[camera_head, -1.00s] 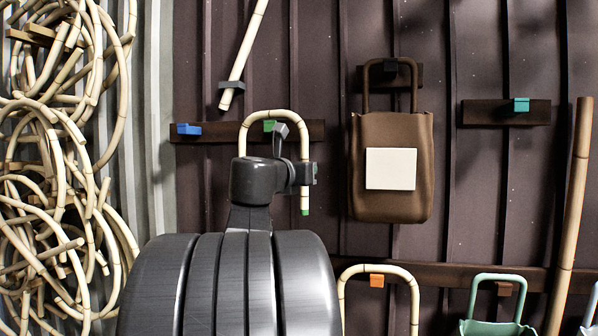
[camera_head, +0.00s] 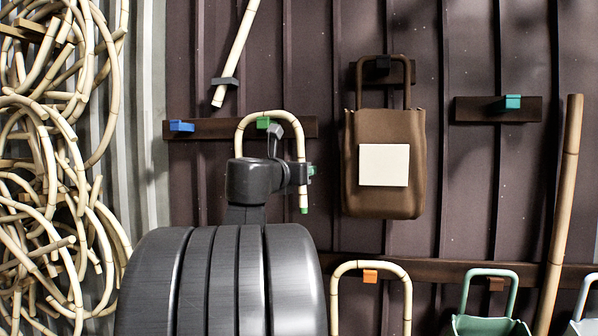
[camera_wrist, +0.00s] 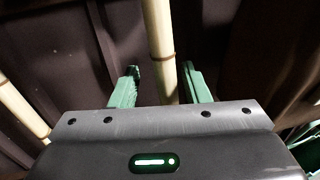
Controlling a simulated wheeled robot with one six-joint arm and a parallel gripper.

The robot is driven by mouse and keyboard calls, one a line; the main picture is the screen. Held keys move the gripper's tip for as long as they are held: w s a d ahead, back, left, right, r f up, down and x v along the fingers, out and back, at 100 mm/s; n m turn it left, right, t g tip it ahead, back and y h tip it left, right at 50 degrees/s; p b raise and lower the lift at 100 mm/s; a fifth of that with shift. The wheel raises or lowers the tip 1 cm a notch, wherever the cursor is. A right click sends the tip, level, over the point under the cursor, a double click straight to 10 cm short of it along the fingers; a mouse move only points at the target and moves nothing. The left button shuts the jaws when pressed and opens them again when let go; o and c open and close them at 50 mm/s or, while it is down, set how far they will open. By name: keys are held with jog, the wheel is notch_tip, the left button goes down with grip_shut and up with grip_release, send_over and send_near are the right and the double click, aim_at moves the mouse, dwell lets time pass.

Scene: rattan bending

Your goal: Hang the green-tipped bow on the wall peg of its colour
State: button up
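The green-tipped bow (camera_head: 302,150) is a pale rattan arch, legs down, with its green tip at the lower end of the right leg. In the head view its top crosses just above the green peg (camera_head: 263,122). Whether it rests on the peg I cannot tell. My gripper (camera_head: 309,171) is at the right leg, above the green tip. In the wrist view its two green fingers (camera_wrist: 160,86) stand on either side of a pale rod (camera_wrist: 162,45), with a gap visible on each side. My wrist hides the lower left leg.
A blue peg (camera_head: 181,126) is left on the same board. A brown bag (camera_head: 385,195) hangs to the right. Another bow (camera_head: 408,295) hangs by an orange peg (camera_head: 370,276) below. A teal peg (camera_head: 512,102) is bare. Rattan coils (camera_head: 60,200) fill the left side.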

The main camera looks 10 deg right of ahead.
jog(key=b+v, duration=0.2)
jog(key=v, duration=1.2)
jog(key=shift+b, duration=0.3)
jog(key=s+d+v, duration=0.1)
jog(key=v, duration=0.7)
jog(key=shift+s+d+p, duration=0.15)
jog(key=shift+s+p, duration=0.2)
jog(key=shift+p, duration=0.1)
jog(key=w+a+x, duration=0.1)
jog(key=x, duration=0.7)
jog(key=shift+w+b, duration=0.25)
jog(key=shift+b, duration=0.15)
jog(key=shift+s+a, duration=0.1)
jog(key=shift+a, duration=0.1)
